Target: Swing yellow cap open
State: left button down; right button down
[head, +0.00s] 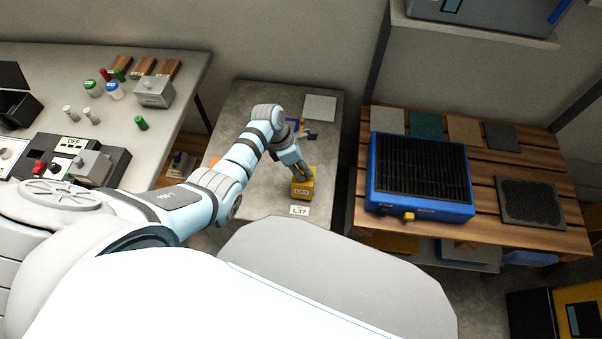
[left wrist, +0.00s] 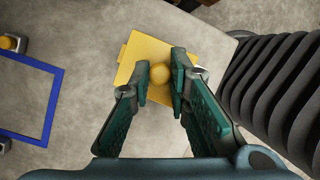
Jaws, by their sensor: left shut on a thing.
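The yellow cap (head: 303,190) is a small box-like piece with a label on its front, on the grey bench in the middle of the head view. From above in the left wrist view it is a flat yellow plate (left wrist: 140,50) with a round yellow knob (left wrist: 160,75). My left gripper (head: 300,174) reaches down onto it from behind. In the left wrist view its two dark green fingers (left wrist: 161,72) are closed on either side of the knob. The cap looks closed, though the fingers hide part of it. My right gripper is not in view.
A white L37 tag (head: 300,210) lies just in front of the cap. A blue frame (left wrist: 52,100) is on the bench to the left. A blue box with a black grille (head: 420,170) stands on the wooden table at right. Grey bench surface (head: 262,200) is free beside the cap.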

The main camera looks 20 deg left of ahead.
pick_arm(q)
jog(key=shift+w+a+r+g+b, duration=0.1)
jog(key=shift+w+a+g+b, duration=0.1)
jog(key=shift+w+g+b, duration=0.5)
jog(key=shift+w+a+r+t+b, duration=0.1)
jog(key=shift+w+r+t+b, duration=0.1)
jog(key=shift+w, duration=0.2)
jog(key=shift+w+a+r+t+b, duration=0.1)
jog(key=shift+w+b, duration=0.05)
jog(key=shift+w, duration=0.2)
jog(key=shift+w+a+r+b, duration=0.1)
jog(key=shift+w+b, duration=0.4)
jog(key=shift+b, duration=0.05)
jog(key=shift+w+a+r+b, duration=0.1)
jog(key=shift+w+b, duration=0.35)
jog(key=shift+b, duration=0.05)
jog(key=c, duration=1.5)
grip_release()
jog(key=shift+f, duration=0.1)
jog(key=shift+w+a+f, duration=0.1)
jog(key=shift+w, duration=0.05)
